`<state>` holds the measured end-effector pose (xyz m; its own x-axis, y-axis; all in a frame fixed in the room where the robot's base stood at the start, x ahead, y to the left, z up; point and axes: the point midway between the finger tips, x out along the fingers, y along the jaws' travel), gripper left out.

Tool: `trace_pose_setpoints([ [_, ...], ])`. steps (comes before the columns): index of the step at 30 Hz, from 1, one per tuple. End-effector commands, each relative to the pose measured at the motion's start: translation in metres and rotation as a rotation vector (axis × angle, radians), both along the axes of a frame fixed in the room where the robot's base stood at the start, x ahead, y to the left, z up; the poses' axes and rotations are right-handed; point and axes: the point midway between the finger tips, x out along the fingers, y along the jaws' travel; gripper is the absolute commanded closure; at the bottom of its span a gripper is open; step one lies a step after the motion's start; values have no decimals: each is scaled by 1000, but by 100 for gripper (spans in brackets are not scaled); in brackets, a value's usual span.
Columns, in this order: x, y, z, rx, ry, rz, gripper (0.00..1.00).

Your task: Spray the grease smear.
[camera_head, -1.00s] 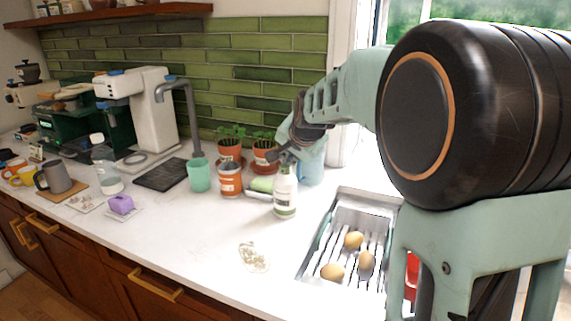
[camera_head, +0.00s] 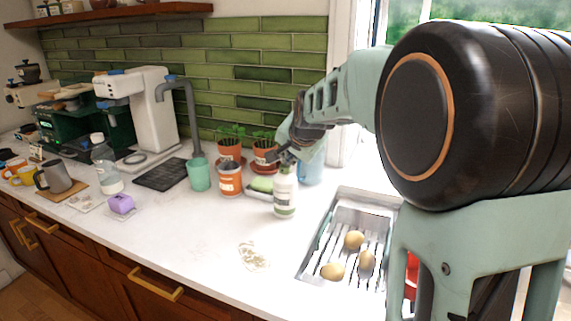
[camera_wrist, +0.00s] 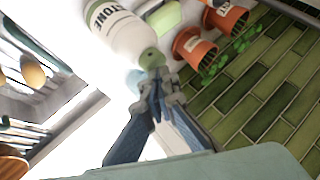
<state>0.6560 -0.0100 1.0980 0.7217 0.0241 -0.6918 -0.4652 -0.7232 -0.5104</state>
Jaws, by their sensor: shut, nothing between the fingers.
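The grease smear (camera_head: 252,257) is a pale brownish patch on the white worktop, left of the sink. A white bottle (camera_head: 284,198) with a green band stands upright behind it. In the wrist view the bottle (camera_wrist: 118,35) shows lettering ending in "STONE" and a green top (camera_wrist: 150,58). My gripper (camera_head: 284,157) is at the bottle's top. In the wrist view its fingers (camera_wrist: 156,88) are together, right by the green top, with nothing held between them. I cannot tell whether they touch it. Part of the bottle's top is hidden behind the gripper in the head view.
A sink rack (camera_head: 307,268) holds three round pale items, right of the smear. A blue container (camera_head: 311,168) stands behind the bottle. Potted plants (camera_head: 229,150), an orange tin (camera_head: 230,181) and a green cup (camera_head: 199,175) stand to the left.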

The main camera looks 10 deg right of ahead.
Motion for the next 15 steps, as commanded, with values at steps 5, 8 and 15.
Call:
trace_pose_setpoints([
  [5, -2, 1, -15, 1, 17, 2, 100],
  [8, -3, 1, -16, 1, 20, 2, 100],
  [15, -3, 2, -16, 1, 23, 3, 100],
])
